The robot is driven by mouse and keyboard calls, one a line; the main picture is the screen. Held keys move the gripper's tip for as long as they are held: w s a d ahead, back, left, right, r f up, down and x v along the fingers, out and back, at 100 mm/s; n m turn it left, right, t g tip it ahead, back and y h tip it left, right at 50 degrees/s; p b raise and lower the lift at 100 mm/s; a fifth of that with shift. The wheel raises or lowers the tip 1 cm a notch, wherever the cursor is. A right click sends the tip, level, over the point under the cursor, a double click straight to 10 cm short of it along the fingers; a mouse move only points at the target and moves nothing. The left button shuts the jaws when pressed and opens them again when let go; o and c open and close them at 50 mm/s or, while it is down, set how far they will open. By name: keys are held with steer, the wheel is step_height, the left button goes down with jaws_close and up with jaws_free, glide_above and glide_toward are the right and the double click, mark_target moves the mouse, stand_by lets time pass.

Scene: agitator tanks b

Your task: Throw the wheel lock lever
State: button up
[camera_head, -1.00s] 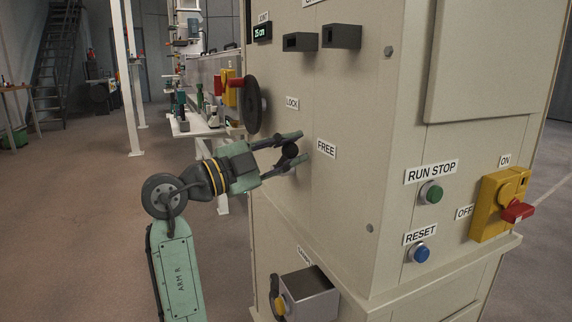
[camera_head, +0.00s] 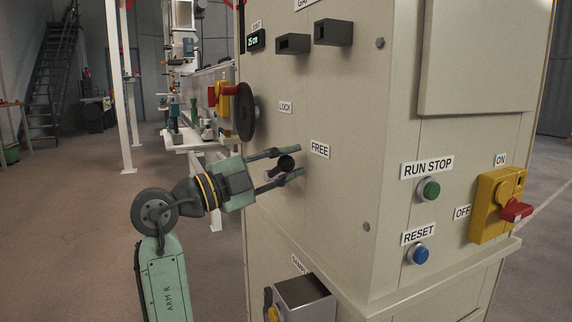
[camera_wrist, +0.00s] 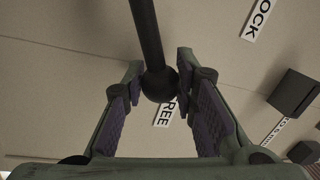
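The wheel lock lever is a dark rod with a black ball knob (camera_head: 286,164) on the cabinet's left face, just left of and below the FREE label (camera_head: 319,149). In the wrist view the rod (camera_wrist: 147,30) runs down from the top edge to the knob (camera_wrist: 160,84). My gripper (camera_head: 302,162) reaches in from the left with one finger above and one below the knob. Exact contact is hard to see. The LOCK label (camera_head: 285,107) is higher up on the same face.
A black handwheel (camera_head: 246,112) stands out above and left of the lever. A metal box (camera_head: 303,298) juts out below my gripper. The cabinet's right face carries a green button (camera_head: 428,190), a blue button (camera_head: 420,254) and a yellow-red switch (camera_head: 500,205). Floor to the left is open.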

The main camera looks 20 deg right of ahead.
steer(key=o, duration=0.5)
steer(key=shift+c, duration=0.2)
steer(key=v, duration=1.2)
steer(key=shift+w, duration=0.1)
